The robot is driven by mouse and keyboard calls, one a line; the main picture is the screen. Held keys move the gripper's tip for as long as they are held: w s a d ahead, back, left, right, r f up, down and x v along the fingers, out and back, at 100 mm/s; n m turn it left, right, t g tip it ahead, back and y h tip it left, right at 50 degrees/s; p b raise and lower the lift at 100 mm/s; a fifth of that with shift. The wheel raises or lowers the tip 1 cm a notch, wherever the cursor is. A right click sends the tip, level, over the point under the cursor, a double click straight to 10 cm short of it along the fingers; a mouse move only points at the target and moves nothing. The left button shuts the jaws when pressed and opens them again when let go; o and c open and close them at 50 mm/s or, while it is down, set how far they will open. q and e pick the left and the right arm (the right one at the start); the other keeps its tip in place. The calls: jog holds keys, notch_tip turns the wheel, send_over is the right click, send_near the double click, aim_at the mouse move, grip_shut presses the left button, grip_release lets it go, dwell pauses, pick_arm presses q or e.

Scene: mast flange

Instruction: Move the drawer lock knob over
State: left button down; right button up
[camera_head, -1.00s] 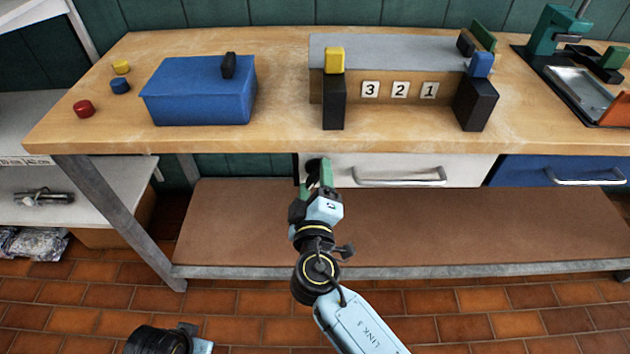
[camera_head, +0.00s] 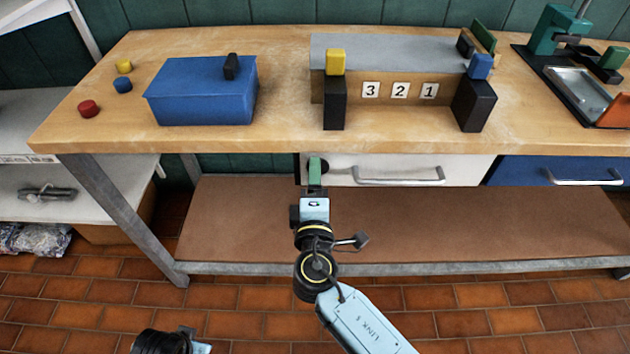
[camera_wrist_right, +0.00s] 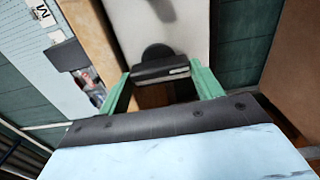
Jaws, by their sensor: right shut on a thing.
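The white drawer (camera_head: 400,170) sits under the bench top, with a bar handle (camera_head: 400,180). The dark lock knob (camera_head: 324,166) is at its left end, partly hidden behind my right gripper (camera_head: 314,170). In the right wrist view, the black knob (camera_wrist_right: 160,70) lies between the green fingers of my right gripper (camera_wrist_right: 163,85), which is shut on it. A dark rounded part shows behind the knob's bar, against the white front. My left gripper is not in view; only part of my left arm shows at the bottom left.
A blue box (camera_head: 200,95) and yellow, blue and red pieces are on the bench top (camera_head: 285,110). A numbered stand (camera_head: 400,75) is above the drawer. A blue drawer (camera_head: 560,172) is to the right. The brown lower shelf (camera_head: 450,225) is bare.

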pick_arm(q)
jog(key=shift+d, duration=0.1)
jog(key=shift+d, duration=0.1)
pick_arm(e)
jog(key=o, duration=1)
jog(key=shift+s, duration=0.1)
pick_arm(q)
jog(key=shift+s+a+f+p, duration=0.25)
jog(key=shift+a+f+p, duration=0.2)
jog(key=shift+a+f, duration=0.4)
pick_arm(e)
jog(key=s, duration=1.3)
jog(key=shift+s, duration=0.1)
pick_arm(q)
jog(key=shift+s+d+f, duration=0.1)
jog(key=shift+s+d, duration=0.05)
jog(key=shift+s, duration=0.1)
